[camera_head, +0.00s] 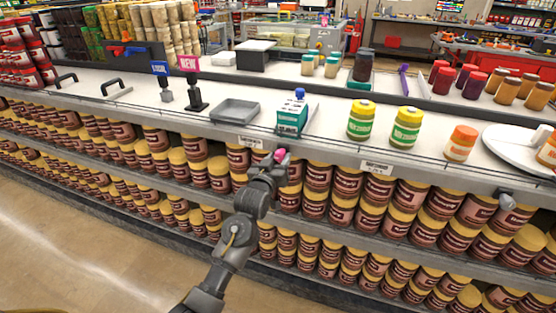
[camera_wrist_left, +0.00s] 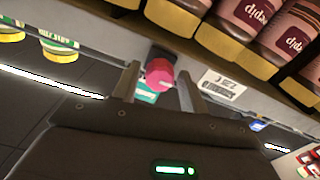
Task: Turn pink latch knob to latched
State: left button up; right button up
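The pink latch knob (camera_head: 281,154) sits at the front edge of the shelf, below a teal and white carton. In the left wrist view the pink knob (camera_wrist_left: 160,73) is on a dark mount on the shelf's front face. My left gripper (camera_head: 275,166) is at the knob in the head view, partly hiding it. In the left wrist view my left gripper's fingers (camera_wrist_left: 159,80) are open, one on each side of the knob, with a gap visible on both sides. My right gripper is not in view.
The teal carton (camera_head: 292,116) with a blue cap stands on the shelf top above the knob. A grey tray (camera_head: 235,111) and yellow-lidded jars (camera_head: 361,120) are nearby. A price label (camera_wrist_left: 222,86) is beside the knob. Rows of brown jars (camera_head: 345,184) fill the shelves below.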

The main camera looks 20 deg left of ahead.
pick_arm(q)
jog(key=c, duration=0.7)
